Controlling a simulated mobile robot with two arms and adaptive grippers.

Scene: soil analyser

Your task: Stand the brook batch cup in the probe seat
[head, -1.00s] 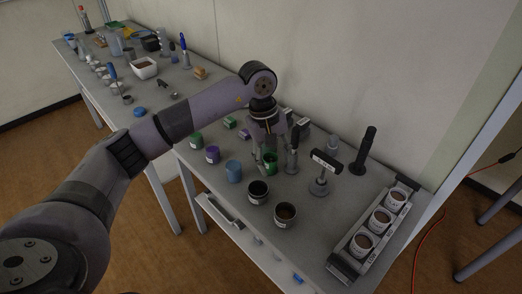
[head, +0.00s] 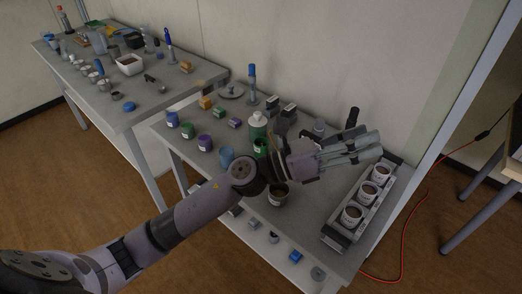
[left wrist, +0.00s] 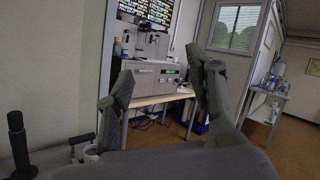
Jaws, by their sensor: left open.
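Three white cups with brown soil stand in a row in a grey rack (head: 335,238) at the table's right end: a near cup (head: 352,215), a middle cup (head: 367,190) and a far cup (head: 381,171). Their labels are too small to read, so I cannot tell which is the brook batch cup. My left gripper (head: 379,147) is open and empty, pointing right above the far end of the rack. In the left wrist view its fingers (left wrist: 160,78) are spread with nothing between them. My right gripper is out of view.
A dark cup of soil (head: 278,196), a blue cup (head: 227,157) and a white-green bottle (head: 258,127) stand left of my gripper. A black upright handle (head: 352,117) is behind it. An orange cable (head: 402,240) lies on the floor at right.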

